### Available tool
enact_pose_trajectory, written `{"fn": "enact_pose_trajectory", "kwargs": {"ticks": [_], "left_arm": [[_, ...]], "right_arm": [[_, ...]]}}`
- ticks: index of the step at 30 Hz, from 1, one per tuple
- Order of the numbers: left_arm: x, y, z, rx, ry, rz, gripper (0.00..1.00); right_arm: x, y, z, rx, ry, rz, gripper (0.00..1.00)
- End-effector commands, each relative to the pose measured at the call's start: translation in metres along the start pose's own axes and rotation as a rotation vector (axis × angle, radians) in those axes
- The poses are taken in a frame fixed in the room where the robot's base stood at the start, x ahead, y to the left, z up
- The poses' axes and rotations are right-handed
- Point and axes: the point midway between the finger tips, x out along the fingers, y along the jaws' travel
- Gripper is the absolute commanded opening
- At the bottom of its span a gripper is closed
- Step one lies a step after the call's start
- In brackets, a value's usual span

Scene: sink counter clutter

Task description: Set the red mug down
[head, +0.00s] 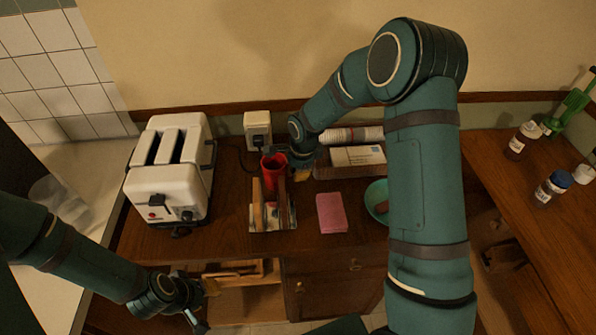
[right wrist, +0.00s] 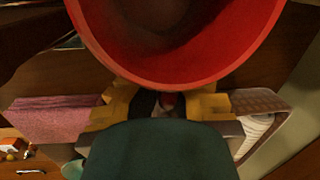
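The red mug (head: 273,168) is above the dark wooden counter, between the toaster and my right gripper (head: 300,176). In the right wrist view the mug (right wrist: 180,75) fills the top, close up. The yellow fingertips of my right gripper (right wrist: 165,106) are on either side of a small red part, which looks like the mug's handle, and seem shut on it. The mug's base is hidden in the head view, so I cannot tell whether it touches anything. My left gripper (head: 206,304) is low at the counter's front, its fingers apart and empty.
A white toaster (head: 168,172) stands left of the mug. A holder with upright boards (head: 258,212) is just in front of it. A pink sponge (head: 331,213), a teal bowl (head: 377,197) and a box (head: 358,156) lie to the right. Bottles (head: 523,140) stand on the right counter.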

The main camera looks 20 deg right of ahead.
Motion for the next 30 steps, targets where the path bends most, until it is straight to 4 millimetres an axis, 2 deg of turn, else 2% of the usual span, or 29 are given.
{"fn": "enact_pose_trajectory", "kwargs": {"ticks": [8,9,11,23,26,30], "left_arm": [[0.004,-0.001,0.001,0.0,0.0,0.0,0.34],[0.003,-0.001,0.001,0.0,0.0,0.0,0.34],[0.002,-0.001,0.0,0.0,0.0,0.0,0.34],[-0.002,0.001,0.0,0.0,0.0,0.0,0.34],[-0.002,0.001,0.0,0.0,0.001,0.0,0.34],[-0.003,0.001,-0.001,0.0,0.0,0.001,0.34]], "right_arm": [[0.002,0.0,0.0,0.0,0.0,-0.002,0.0],[0.002,0.0,0.0,0.0,0.0,0.0,0.16],[0.001,0.0,0.0,0.0,0.0,0.0,0.34],[-0.004,-0.001,0.0,0.0,0.0,-0.001,0.34],[-0.017,-0.002,0.0,0.0,0.0,-0.005,0.34],[-0.045,-0.001,0.0,0.001,0.0,-0.005,0.34]]}}
